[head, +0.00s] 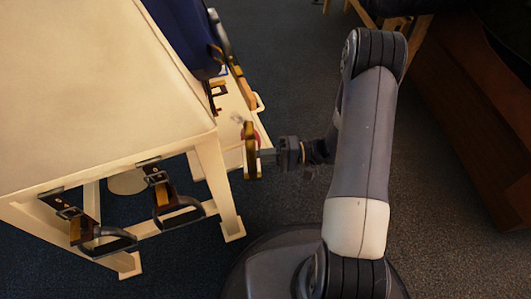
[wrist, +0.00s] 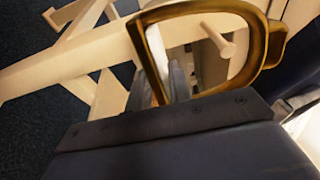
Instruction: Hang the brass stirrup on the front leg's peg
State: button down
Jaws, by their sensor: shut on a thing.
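The brass stirrup (head: 249,150) is held off the right side of the pale wooden stand, seen nearly edge-on in the head view. My gripper (head: 264,155) is shut on it. In the wrist view the stirrup (wrist: 268,45) is a large brass loop across the top, with my gripper's fingers (wrist: 178,82) at its lower left side. A pale wooden peg (wrist: 226,46) shows inside the loop's outline. I cannot tell whether the loop is around the peg or only in front of it. The peg cannot be made out in the head view.
A pale bench (head: 110,80) fills the left, with two dark stirrups (head: 105,243) (head: 182,212) hanging on straps from its edge. A dark blue padded thing (head: 183,35) is at the top. Brown wooden furniture (head: 470,110) stands right. Dark carpet lies between.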

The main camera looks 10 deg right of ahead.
jog(key=shift+s+a+p, duration=0.2)
jog(key=shift+a, duration=0.45)
jog(key=shift+s+a+p, duration=0.15)
jog(key=shift+a, duration=0.45)
jog(key=shift+s+a+f+b, duration=0.1)
jog(key=shift+a+f+b, duration=0.45)
jog(key=shift+f+b, duration=0.4)
jog(key=shift+r, duration=0.1)
jog(key=c, duration=1.2)
grip_release()
jog(key=shift+d, duration=0.1)
jog(key=d+p, duration=0.2)
jog(key=d, duration=0.8)
jog(key=shift+d, duration=0.3)
jog(key=shift+s, duration=0.1)
